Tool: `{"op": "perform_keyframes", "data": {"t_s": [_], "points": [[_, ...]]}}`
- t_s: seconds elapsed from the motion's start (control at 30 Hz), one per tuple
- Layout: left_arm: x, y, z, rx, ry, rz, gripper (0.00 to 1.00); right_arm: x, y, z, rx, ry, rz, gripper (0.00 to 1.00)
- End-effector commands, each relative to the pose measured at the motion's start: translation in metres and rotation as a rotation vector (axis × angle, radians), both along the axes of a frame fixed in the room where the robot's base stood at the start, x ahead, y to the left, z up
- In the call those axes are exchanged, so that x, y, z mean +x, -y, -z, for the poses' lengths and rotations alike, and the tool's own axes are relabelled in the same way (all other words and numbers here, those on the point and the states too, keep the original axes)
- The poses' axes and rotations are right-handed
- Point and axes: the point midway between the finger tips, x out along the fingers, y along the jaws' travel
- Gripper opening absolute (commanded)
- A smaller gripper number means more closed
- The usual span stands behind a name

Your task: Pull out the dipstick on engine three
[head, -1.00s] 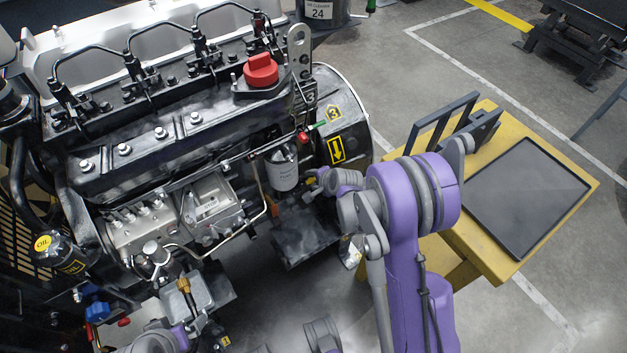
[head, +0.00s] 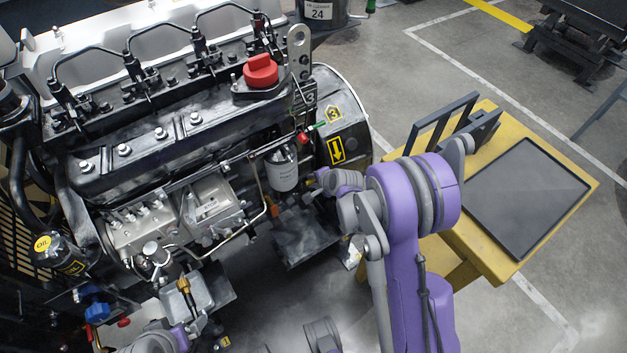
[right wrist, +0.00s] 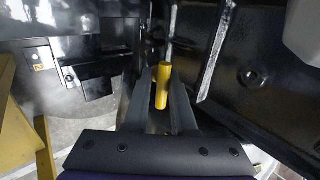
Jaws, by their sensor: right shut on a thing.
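A thin metal rod or tube shows above the handle; I cannot tell how far the dipstick is in. In the head view my right gripper reaches in beside the white filter (head: 283,170), its fingertips hard to make out. Part of my left arm shows at the bottom left; its finger state is unclear.
A yellow cart with a black tray (head: 525,195) stands to the right of the engine, behind my right arm. A red cap (head: 260,72) sits on top of the engine. Metal engine parts lie close around my right gripper. Open floor shows at the far right.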

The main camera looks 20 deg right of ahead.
Motion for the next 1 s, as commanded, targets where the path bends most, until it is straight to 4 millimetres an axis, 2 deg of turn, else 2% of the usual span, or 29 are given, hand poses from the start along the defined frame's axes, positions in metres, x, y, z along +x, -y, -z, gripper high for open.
{"op": "perform_keyframes", "data": {"t_s": [0.83, 1.0], "points": [[0.000, 0.000, 0.000, 0.000, 0.000, 0.000, 1.00, 0.001, 0.000, -0.001, 0.000, 0.005, 0.002, 0.00], [0.000, 0.000, -0.007, 0.000, 0.003, 0.000, 1.00, -0.005, 0.001, -0.014, 0.000, 0.006, 0.002, 0.00]]}}
